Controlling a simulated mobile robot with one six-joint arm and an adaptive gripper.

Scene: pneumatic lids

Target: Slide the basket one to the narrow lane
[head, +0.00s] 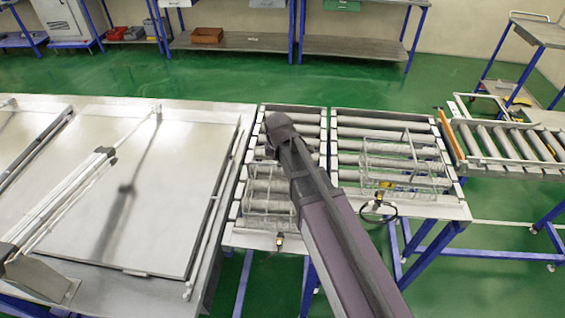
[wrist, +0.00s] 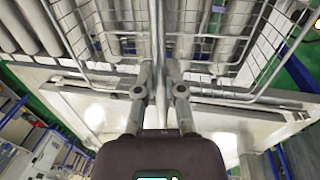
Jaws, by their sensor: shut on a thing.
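A wire basket (head: 268,190) sits on the rollers of the narrower left lane (head: 296,117), partly hidden by my arm. A second wire basket (head: 405,165) sits on the wider right lane (head: 365,122). No label shows which is basket one. In the head view my gripper is hidden behind my arm, over the left lane. In the wrist view my gripper (wrist: 160,88) is shut on a basket's wire wall, with wire mesh (wrist: 105,35) on its left and more mesh (wrist: 235,40) on its right. The exact gripped wire is hard to make out.
A large flat metal lid (head: 135,190) lies on the bench to the left. A separate roller conveyor (head: 500,142) stands at the right, beyond an orange bar (head: 451,135). A black ring (head: 378,212) is at the right lane's near edge. Green floor is open behind.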

